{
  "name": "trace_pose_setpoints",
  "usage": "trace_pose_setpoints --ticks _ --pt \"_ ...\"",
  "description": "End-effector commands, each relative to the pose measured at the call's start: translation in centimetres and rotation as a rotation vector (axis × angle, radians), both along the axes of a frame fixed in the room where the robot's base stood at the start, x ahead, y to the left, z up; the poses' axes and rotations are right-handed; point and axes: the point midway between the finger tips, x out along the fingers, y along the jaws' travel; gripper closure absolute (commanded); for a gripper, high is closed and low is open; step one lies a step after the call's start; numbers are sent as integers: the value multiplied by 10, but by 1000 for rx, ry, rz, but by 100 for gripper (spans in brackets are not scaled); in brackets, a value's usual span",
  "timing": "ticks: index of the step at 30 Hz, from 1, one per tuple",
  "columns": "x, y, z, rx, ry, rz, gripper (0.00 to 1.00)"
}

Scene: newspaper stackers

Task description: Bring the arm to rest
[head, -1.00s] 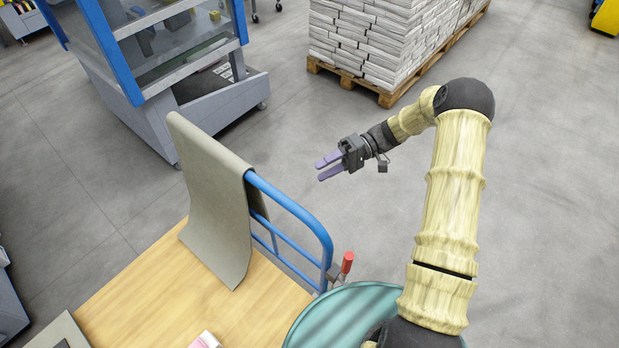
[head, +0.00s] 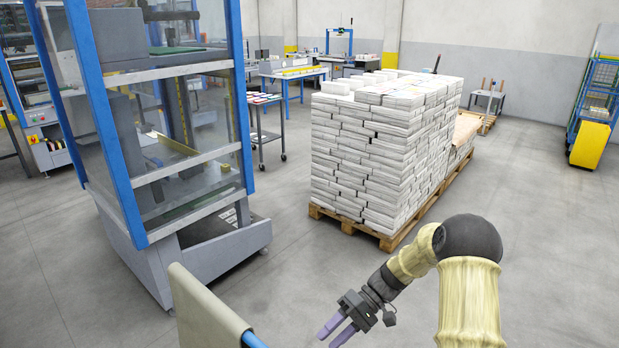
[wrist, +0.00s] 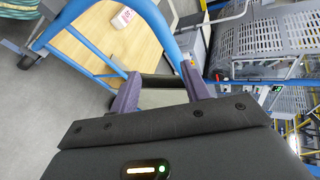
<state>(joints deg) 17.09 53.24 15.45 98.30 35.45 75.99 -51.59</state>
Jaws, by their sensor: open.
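My gripper (head: 336,334) is at the bottom of the head view, with its two purple fingers apart and nothing between them. My arm bends at a dark elbow, and the gripper hangs in the air to its left. In the wrist view the open fingers (wrist: 160,92) point toward a blue rail (wrist: 172,45) of a cart. The cart's wooden deck (wrist: 90,50) shows beyond, with a small white and pink item (wrist: 122,18) on it. I cannot tell the exact gap between fingers and rail.
A blue-framed machine (head: 150,130) stands on the left. A pallet (head: 350,224) of stacked newspapers (head: 375,150) stands behind my arm. The floor (head: 560,230) to the right is clear.

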Motion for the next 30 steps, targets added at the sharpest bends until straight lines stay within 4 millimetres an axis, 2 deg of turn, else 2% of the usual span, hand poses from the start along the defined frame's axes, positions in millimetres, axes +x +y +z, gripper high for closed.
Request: trace_pose_setpoints --ticks 1,8,15,24,30 --pt "-9 -2 13 -84 -9 2 53" --pt "-43 -25 41 -448 -78 -51 53" --pt "-74 -54 79 -742 -216 -168 53" --pt "-111 -84 132 -954 -452 -379 53" --pt "-127 -93 154 -985 -567 -493 53"
